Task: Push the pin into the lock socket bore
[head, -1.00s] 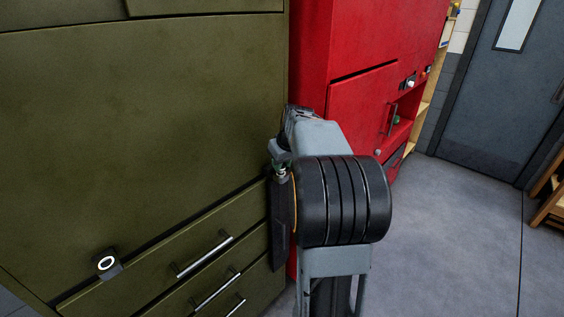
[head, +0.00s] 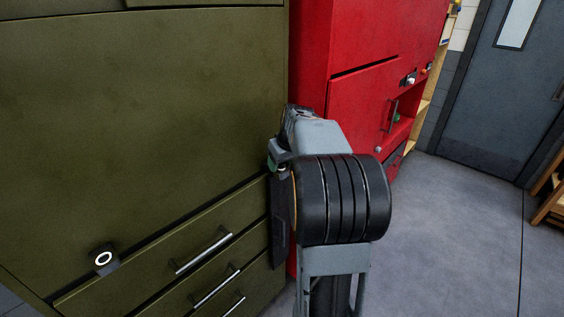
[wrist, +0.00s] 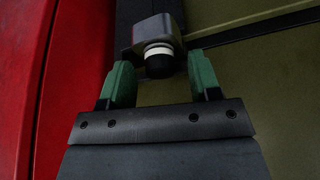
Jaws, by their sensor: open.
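In the wrist view, a dark grey block (wrist: 150,30) with a white ring (wrist: 158,50) and a rounded black pin-like end (wrist: 159,66) stands out at the edge of the olive cabinet. I take the block to be the lock socket and the black end the pin; how deep it sits in the bore cannot be seen. My gripper (wrist: 158,62) is open, its green fingers on either side of the black end, with a gap visible on both sides. In the head view my gripper (head: 276,157) is mostly hidden behind my own wrist, at the cabinet's right edge.
The olive cabinet (head: 140,120) fills the left, with barred drawers (head: 203,250) and another dark fitting with a white ring (head: 104,258) at lower left. A red cabinet (head: 360,100) stands close behind my arm. The grey floor (head: 450,230) at right is clear.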

